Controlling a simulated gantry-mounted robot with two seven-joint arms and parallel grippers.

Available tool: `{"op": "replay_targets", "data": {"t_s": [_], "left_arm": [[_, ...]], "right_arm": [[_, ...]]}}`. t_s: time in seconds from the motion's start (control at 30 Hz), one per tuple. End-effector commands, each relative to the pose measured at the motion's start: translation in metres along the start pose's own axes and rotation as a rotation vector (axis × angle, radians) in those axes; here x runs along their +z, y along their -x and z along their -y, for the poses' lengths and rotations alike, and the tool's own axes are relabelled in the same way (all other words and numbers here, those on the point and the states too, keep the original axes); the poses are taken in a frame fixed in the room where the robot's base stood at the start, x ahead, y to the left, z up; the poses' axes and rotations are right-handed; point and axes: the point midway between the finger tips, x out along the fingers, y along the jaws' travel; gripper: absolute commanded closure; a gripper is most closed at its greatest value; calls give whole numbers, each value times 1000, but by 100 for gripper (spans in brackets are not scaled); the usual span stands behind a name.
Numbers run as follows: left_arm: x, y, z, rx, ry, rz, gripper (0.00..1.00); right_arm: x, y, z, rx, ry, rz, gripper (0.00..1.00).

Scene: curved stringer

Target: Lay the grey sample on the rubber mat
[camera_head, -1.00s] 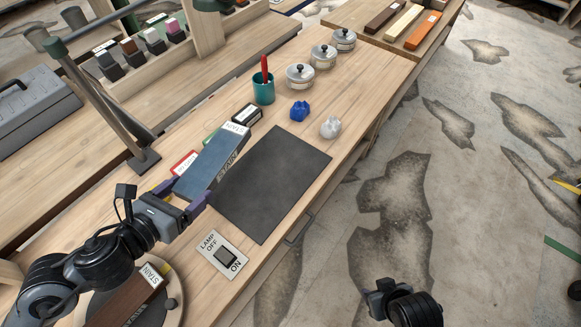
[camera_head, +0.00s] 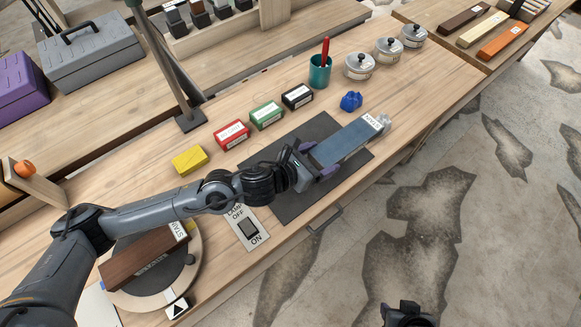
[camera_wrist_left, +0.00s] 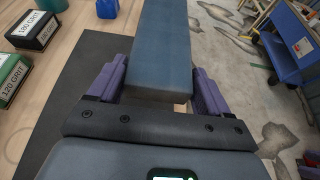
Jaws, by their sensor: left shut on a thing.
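The grey sample (camera_head: 342,142) is a long blue-grey block with a white STAIN label at its far end. My left gripper (camera_head: 316,161) is shut on its near end, with purple fingers on both sides, as the left wrist view (camera_wrist_left: 158,85) also shows. My gripper and forearm hide part of the mat. My right gripper (camera_head: 407,310) is at the bottom edge, over the floor, its fingers unclear.
A crumpled grey lump (camera_head: 384,121) is by the block's far end, a blue lump (camera_head: 351,101) beyond. Red (camera_head: 231,134), green (camera_head: 266,115) and black (camera_head: 297,96) boxes line the mat's far side. A lamp switch plate (camera_head: 249,230) and round turntable (camera_head: 194,272) are nearer.

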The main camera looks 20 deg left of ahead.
Motion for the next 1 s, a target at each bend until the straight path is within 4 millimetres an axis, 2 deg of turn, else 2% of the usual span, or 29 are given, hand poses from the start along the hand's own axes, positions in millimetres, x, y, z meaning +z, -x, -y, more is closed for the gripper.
{"op": "replay_targets", "data": {"t_s": [0.3, 0.5, 0.77, 1.0], "left_arm": [[-54, 28, -46, 3, 0, -3, 61], [-75, 39, -65, 3, 0, -1, 61], [-84, 41, -70, 1, 1, 2, 61], [-111, 30, -70, 0, 2, 0, 61]], "right_arm": [[2, -6, 2, -6, -6, -1, 57], [2, -8, 3, -9, -9, -2, 57], [2, -10, 3, -9, -10, -1, 57], [5, -17, 3, -8, -9, -1, 57]]}}
